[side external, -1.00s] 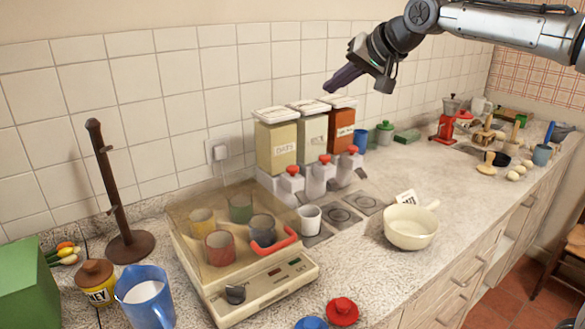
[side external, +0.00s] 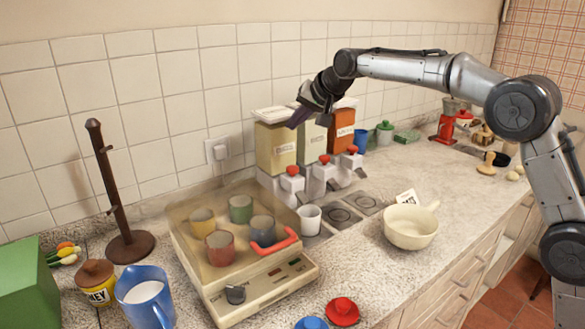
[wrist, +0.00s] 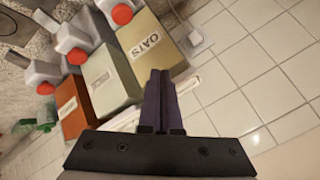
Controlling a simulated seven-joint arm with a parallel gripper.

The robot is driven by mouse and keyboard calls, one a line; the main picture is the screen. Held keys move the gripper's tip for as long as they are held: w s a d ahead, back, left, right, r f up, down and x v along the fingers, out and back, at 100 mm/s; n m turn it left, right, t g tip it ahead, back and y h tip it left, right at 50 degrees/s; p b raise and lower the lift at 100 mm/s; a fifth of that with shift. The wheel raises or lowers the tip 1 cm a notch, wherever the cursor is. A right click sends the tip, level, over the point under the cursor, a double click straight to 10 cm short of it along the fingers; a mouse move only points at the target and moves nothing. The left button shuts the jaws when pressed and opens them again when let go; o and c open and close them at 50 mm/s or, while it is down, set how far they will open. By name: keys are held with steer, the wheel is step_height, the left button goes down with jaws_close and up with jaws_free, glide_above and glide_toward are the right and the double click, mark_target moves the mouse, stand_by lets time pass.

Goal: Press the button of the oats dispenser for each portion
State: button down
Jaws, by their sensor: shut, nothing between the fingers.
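The oats dispenser (side external: 276,148) is the leftmost of three dispensers against the tiled wall. It has a cream body, and its label reads OATS in the wrist view (wrist: 148,42). Its red button (side external: 292,170) sits on the grey spout block at its front; it also shows in the wrist view (wrist: 122,14). My gripper (side external: 293,122) is shut and empty. Its dark fingers (wrist: 160,72) are beside the top of the oats dispenser, above the height of the red button. I cannot tell whether they touch the dispenser.
A middle dispenser (side external: 311,141) and an orange one (side external: 340,130) stand to the right with red buttons. A white cup (side external: 309,219) stands below the spouts. A clear-lidded case (side external: 188,238) with several cups is in front. A cream pot (side external: 410,227) stands on the counter.

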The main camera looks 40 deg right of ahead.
mark_target(290, 167)
steer(key=shift+f, duration=4.35)
steer(key=shift+f, duration=0.1)
steer(key=shift+f, duration=0.35)
steer(key=shift+f, duration=0.75)
steer(key=shift+r, duration=1.15)
steer(key=shift+r, duration=0.1)
steer(key=shift+r, duration=2.4)
